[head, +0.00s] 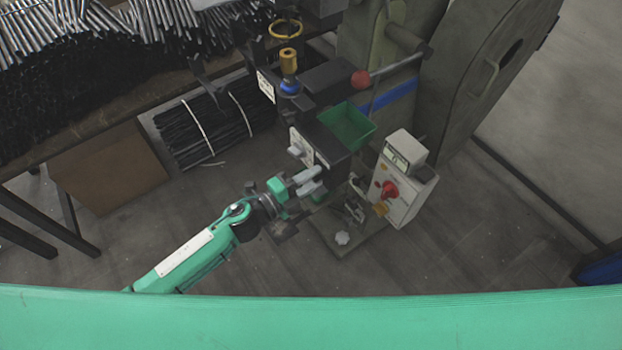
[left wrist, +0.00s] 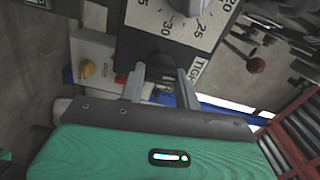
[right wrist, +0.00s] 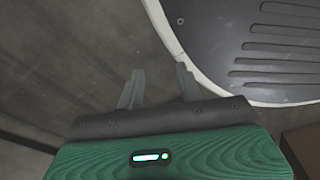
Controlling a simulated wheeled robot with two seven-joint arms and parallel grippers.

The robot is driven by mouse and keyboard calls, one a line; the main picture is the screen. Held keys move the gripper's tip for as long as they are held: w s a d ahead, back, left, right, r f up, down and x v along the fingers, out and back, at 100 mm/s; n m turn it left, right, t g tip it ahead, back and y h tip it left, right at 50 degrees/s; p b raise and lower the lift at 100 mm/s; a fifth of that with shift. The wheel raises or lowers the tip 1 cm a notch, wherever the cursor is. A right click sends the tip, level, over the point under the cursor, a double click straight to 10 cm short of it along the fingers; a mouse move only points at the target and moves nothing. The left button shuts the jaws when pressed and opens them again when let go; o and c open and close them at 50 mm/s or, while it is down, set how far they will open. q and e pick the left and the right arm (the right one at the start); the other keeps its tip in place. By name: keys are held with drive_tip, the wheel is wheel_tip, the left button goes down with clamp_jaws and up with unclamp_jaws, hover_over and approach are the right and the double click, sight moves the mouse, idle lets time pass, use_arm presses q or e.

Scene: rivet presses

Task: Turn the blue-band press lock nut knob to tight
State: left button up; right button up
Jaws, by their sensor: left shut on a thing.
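The press with the blue band (head: 390,97) stands at centre right in the head view. My left gripper (head: 312,180) reaches its front below the white dial plate (head: 301,146). In the left wrist view, the dark lock nut knob (left wrist: 159,67) sits between the two grey fingers of my left gripper (left wrist: 161,88), below the numbered dial (left wrist: 175,18). The gripper is shut on the knob; the fingers partly hide it. A TIGHT label (left wrist: 196,69) lies to its right. My right gripper (right wrist: 158,86) shows only in its wrist view, open and empty.
A control box (head: 404,185) with a red switch stands right of the gripper. A green bin (head: 347,126) and a red-ball lever (head: 361,78) are above. A rod-filled rack and tied black rods (head: 205,130) are at left. Floor shows below the press.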

use_arm(q)
drive_tip(key=shift+f+m, duration=0.1)
drive_tip(key=shift+m, duration=0.8)
use_arm(e)
drive_tip(key=shift+w+a+r, duration=0.1)
drive_tip(key=shift+w+r, duration=0.15)
drive_tip(key=shift+w, duration=0.25)
drive_tip(key=shift+w+a+r, duration=0.1)
drive_tip(key=shift+w+r, duration=0.15)
drive_tip(key=shift+w, duration=0.25)
drive_tip(key=shift+s, duration=0.4)
use_arm(q)
drive_tip(key=o, duration=1)
use_arm(e)
drive_tip(key=shift+f, duration=0.1)
drive_tip(key=shift+w, duration=0.1)
use_arm(q)
drive_tip(key=shift+b+v, duration=1.35)
drive_tip(key=shift+v, duration=5.6)
use_arm(e)
drive_tip(key=w+a+r, duration=0.1)
drive_tip(key=w+r, duration=0.4)
drive_tip(key=shift+a, duration=0.35)
use_arm(q)
drive_tip(key=shift+w, duration=0.1)
